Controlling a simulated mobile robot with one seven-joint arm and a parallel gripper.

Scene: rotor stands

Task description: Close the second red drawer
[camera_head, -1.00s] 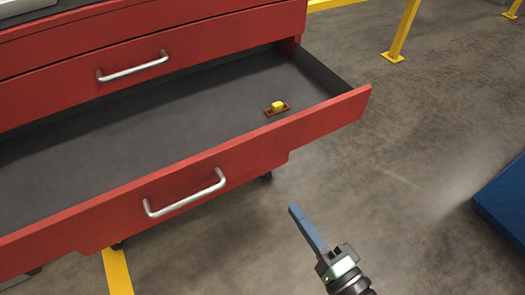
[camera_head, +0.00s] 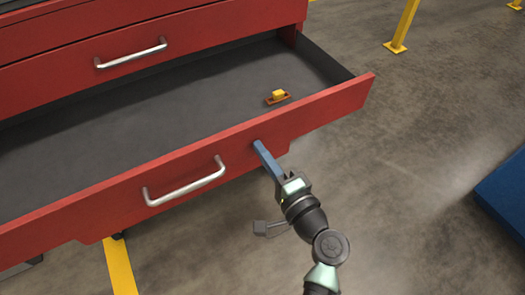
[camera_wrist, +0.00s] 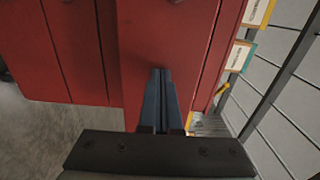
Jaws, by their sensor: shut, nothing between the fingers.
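The red drawer (camera_head: 110,208) is pulled far out of the red cabinet (camera_head: 60,52). Its silver bar handle (camera_head: 185,182) is on the front. Inside on the dark floor lies a small yellow and brown piece (camera_head: 278,97). My gripper (camera_head: 258,146) is shut and empty, its blue fingers at the drawer's front face, right of the handle. In the wrist view the fingertips (camera_wrist: 161,72) point at a red face. I cannot tell whether they touch it.
Another red drawer with a silver handle (camera_head: 131,54) is shut above. A yellow post (camera_head: 404,25) stands at the back right and a blue object (camera_head: 503,190) at the right edge. The grey floor between is clear.

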